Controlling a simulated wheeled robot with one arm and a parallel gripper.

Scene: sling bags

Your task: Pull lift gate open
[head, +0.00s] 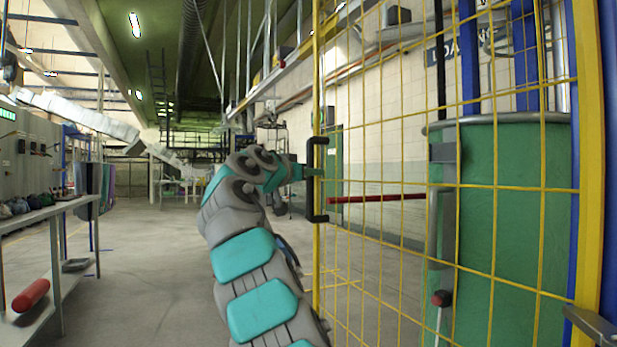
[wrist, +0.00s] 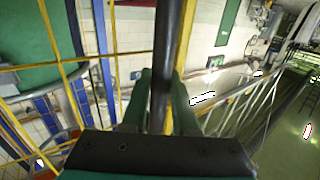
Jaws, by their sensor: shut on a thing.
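The lift gate (head: 316,70) is a yellow wire-mesh panel on the right of the head view, standing upright. A black C-shaped handle (head: 312,206) is fixed along its left edge. My gripper (head: 311,173) reaches the handle from the left and is shut around the middle of its upright bar. In the wrist view the handle (wrist: 170,40) is a dark bar running between the two green fingers of my gripper (wrist: 162,95). The yellow mesh shows at the left there. I cannot tell how far the gate stands from its frame.
A yellow and blue post (head: 592,150) stands at the far right. Behind the mesh are a green cabinet (head: 510,210) and a red bar (head: 378,198). A grey shelf (head: 45,212) holding a red cylinder (head: 31,295) stands at the left. The floor between is clear.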

